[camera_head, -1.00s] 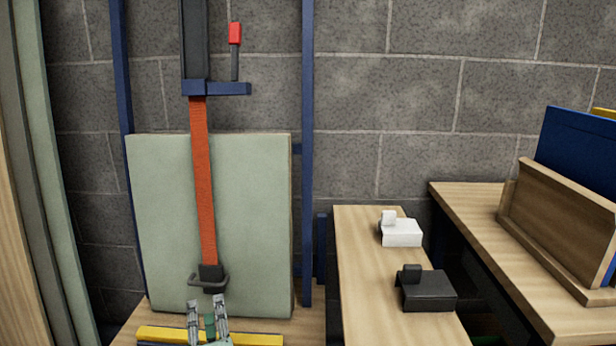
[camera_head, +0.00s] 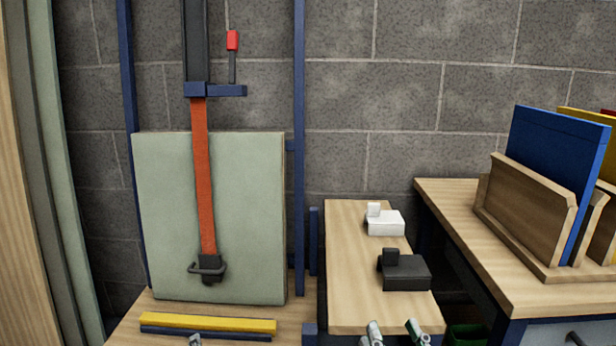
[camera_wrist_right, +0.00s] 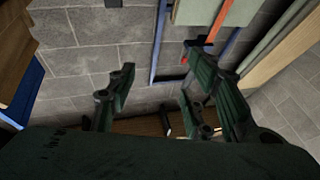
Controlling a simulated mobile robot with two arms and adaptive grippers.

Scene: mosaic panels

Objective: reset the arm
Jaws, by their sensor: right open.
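My right gripper (camera_head: 396,333) shows at the bottom edge of the head view, its two fingertips apart in front of the narrow bench. In the right wrist view my right gripper (camera_wrist_right: 157,82) is open, with nothing between the fingers. A small grey tip of what looks like my left gripper (camera_head: 195,340) shows at the bottom edge, below the yellow bar; the rest is out of frame. A pale green panel (camera_head: 248,220) leans upright on the left bench. An orange strap (camera_head: 202,170) hangs in front of it, ending in a black buckle (camera_head: 209,268), clear of both grippers.
A yellow bar (camera_head: 215,324) lies in front of the panel. A white block (camera_head: 384,223) and a black block (camera_head: 405,273) sit on the narrow bench (camera_head: 350,260). A wooden rack (camera_head: 525,210) holding a blue panel (camera_head: 560,160) stands at right. Blue posts (camera_head: 299,150) flank the pale panel.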

